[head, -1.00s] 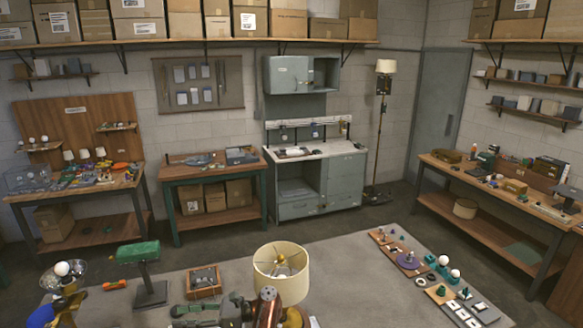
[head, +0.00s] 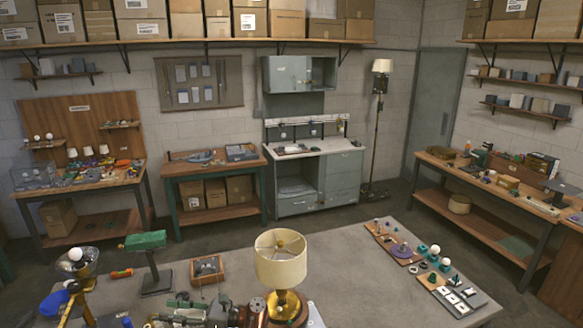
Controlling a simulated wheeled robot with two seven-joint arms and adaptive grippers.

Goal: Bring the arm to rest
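A table lamp with a cream drum shade (head: 281,260) stands upright on the near grey table. Its gold base (head: 285,306) shows below the shade at the bottom edge. My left gripper is hard to make out among the dark grey, green and copper shapes at the bottom edge, left of the lamp base. I cannot see whether its fingers are open or shut, or whether it touches anything. My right gripper is not in view.
A green-topped stand (head: 146,241), an orange-handled tool (head: 121,273), a wooden tray (head: 207,269) and a bowl-shaded lamp (head: 79,265) stand left. Boards with small parts (head: 455,296) lie right. The table (head: 345,265) is bare between the lamp and boards.

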